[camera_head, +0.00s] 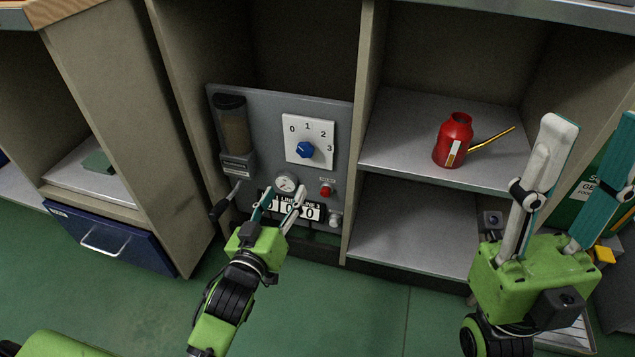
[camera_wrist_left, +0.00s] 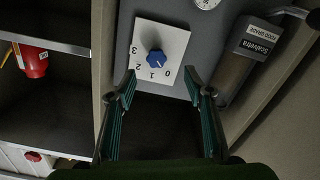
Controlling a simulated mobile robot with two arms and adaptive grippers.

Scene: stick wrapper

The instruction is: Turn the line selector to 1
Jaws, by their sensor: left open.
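The line selector is a blue knob (camera_head: 305,150) on a white square plate (camera_head: 322,157) marked 0, 1, 2 and 3. The plate is on a grey panel (camera_head: 265,105) in the cabinet. I cannot tell for certain which number the knob points to. My left gripper (camera_head: 283,193) is open and empty, in front of the lower panel and below the knob in the head view. In the left wrist view the knob (camera_wrist_left: 156,58) shows beyond and between the open fingertips (camera_wrist_left: 160,76), not touched. My right gripper (camera_head: 595,122) is open and empty at the right.
The panel also carries a clear dispenser (camera_head: 235,130), a gauge (camera_head: 286,182), a red button (camera_head: 326,190), number counters (camera_head: 311,212) and a black-handled lever (camera_head: 222,207). A red oil can (camera_head: 454,140) stands on the right shelf. Cabinet dividers (camera_head: 361,110) flank the panel.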

